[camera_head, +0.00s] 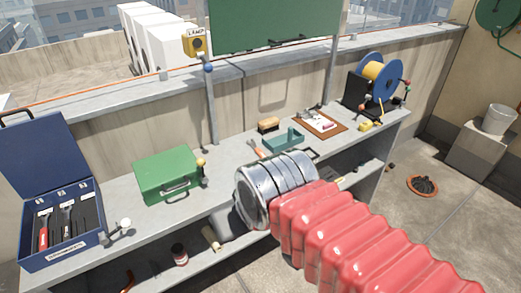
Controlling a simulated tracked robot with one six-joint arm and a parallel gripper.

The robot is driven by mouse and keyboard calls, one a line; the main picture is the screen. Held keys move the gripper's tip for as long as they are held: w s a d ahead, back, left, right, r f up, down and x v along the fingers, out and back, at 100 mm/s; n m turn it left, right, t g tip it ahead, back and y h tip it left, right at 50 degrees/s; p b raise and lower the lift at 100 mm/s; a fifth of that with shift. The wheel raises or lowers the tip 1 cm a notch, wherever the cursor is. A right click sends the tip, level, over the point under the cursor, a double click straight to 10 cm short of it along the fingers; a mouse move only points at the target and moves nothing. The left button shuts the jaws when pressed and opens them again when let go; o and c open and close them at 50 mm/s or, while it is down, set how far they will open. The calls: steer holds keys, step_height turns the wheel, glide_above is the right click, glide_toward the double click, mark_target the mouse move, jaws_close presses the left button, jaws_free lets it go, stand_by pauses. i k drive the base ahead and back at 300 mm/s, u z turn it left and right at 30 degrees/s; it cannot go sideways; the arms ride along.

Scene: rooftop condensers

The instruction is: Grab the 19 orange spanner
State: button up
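An open dark-blue case (60,257) stands at the left end of the grey bench, with its lid up at the back. Dark slots inside hold a few tools under small white labels. One tool with a red-orange handle (43,238) is at the left of the case; the others look dark. The labels are too small to read, so I cannot tell which is 19. My arm, with red bellows and a silver ribbed section, crosses the picture from the lower right to the middle of the bench. I cannot make out my gripper's fingers.
A green metal box (168,174) stands right of the case. A teal tray (283,140), brush (268,125), clipboard (322,125) and cable reel (380,77) are farther right. An orange item (256,147) lies partly hidden behind my arm. A lower shelf holds a jar (180,255).

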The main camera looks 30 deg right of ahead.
mark_target(259, 153)
steer(key=i, duration=0.9)
steer(key=u, duration=0.05)
